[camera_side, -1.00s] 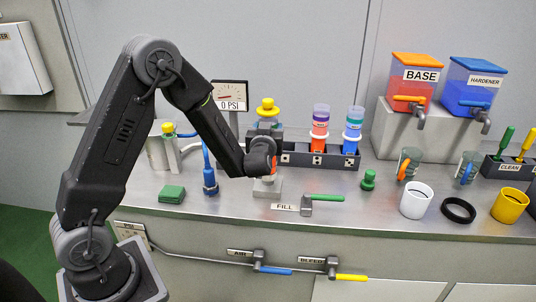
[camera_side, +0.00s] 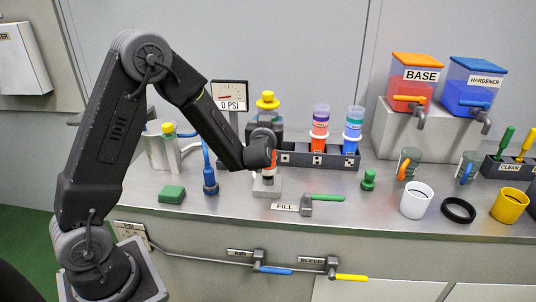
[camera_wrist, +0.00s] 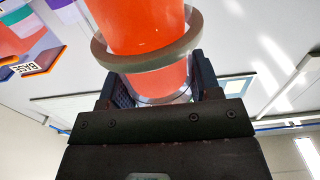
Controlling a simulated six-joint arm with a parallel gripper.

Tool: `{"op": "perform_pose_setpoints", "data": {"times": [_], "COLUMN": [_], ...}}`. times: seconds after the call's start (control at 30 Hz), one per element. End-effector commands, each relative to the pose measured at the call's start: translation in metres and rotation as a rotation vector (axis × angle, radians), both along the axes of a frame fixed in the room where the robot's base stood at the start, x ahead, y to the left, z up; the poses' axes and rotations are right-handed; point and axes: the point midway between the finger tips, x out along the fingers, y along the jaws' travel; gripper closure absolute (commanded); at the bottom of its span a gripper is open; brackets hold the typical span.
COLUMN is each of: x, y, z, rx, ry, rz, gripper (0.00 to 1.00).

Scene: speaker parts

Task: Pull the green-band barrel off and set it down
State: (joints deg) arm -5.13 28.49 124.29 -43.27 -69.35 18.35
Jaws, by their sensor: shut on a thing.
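In the wrist view an orange barrel (camera_wrist: 140,25) with a dull grey-green ring (camera_wrist: 150,52) around it stands between my two dark jaws (camera_wrist: 152,88). The jaws are shut on it, below the ring in that picture. In the side view my gripper (camera_side: 268,168) is small and partly hidden by my wrist. Some orange of the barrel (camera_side: 273,158) shows beside it, over a light grey block (camera_side: 267,188) on the bench. I cannot tell whether the barrel touches the block. A yellow-topped fixture (camera_side: 267,101) stands directly behind.
A dark rack (camera_side: 340,160) with two coloured cartridges is to the right. The FILL valve with a green handle (camera_side: 325,197) lies in front. A green block (camera_side: 172,194), a blue nozzle (camera_side: 210,185) and a green plug (camera_side: 368,180) stand nearby. Bare bench (camera_side: 240,205) shows at the front.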

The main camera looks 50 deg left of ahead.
Motion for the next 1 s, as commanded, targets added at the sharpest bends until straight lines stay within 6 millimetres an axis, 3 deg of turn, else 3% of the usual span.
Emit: {"op": "perform_pose_setpoints", "data": {"times": [0.5,1.0], "x": [0.0,0.003], "y": [0.0,0.001], "z": [0.031,0.035], "rx": [0.001,0.001], "ry": [-0.007,-0.006], "rz": [0.0,-0.006], "gripper": [0.85,0.85]}}
